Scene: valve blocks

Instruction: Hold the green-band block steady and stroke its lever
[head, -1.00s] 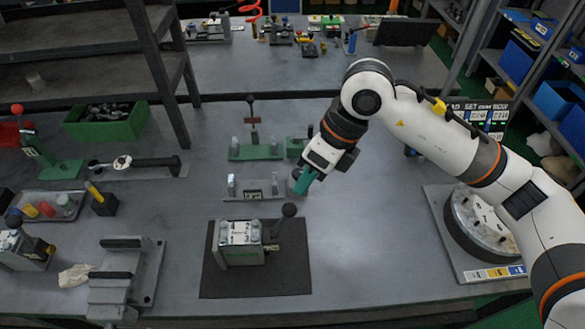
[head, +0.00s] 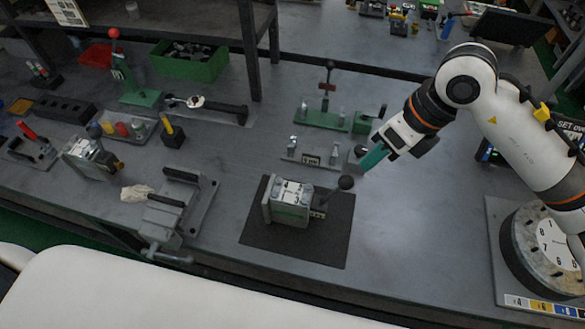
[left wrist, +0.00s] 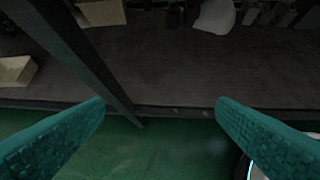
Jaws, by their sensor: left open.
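A grey metal valve block (head: 288,212) with a greenish band on its front stands upright on a dark mat (head: 258,233) in the head view. Its lever with a black ball knob (head: 345,182) sticks out to the right. My right gripper (head: 372,158) has teal fingers and hangs up and right of the knob, apart from it; the gap between its fingers is not clear. My left gripper (left wrist: 160,105) shows in the left wrist view with its two teal fingers wide apart and nothing between them. The block is not in that view.
A second valve block (head: 88,158) and a grey vise (head: 178,205) stand to the left. Behind the mat are a small metal fixture (head: 310,160) and a green-based fixture (head: 322,118). A round dial (head: 540,245) stands at right. The bench right of the mat is clear.

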